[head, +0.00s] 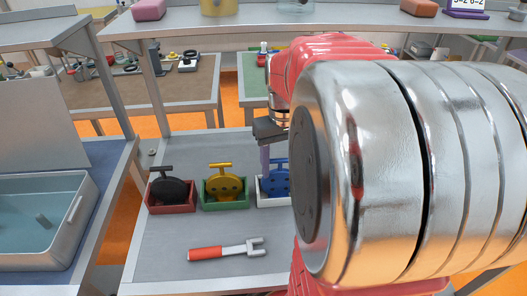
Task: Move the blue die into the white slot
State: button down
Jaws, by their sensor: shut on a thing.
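The blue die (274,183), a round disc with a T-shaped handle on top, stands upright at the white slot (265,200). Its lower part is behind the slot's front wall, and I cannot tell whether it rests on the bottom. My gripper (266,160) comes down from above at the blue die's handle and is shut on it. Only one finger shows clearly; my large silver and red arm hides the rest of the gripper and the right side of the die and slot.
To the left, a yellow die (225,185) stands in a green slot (226,204) and a black die (170,190) in a red slot (172,208). A red-handled wrench (226,250) lies in front. A water-filled basin (45,222) is at far left.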

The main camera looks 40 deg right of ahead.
jog(key=c, duration=0.7)
grip_release()
jog(key=shift+o, duration=0.2)
jog(key=shift+f, duration=0.1)
notch_tip(320, 180, up, 14)
jog(key=shift+f, duration=0.1)
dwell(0.6)
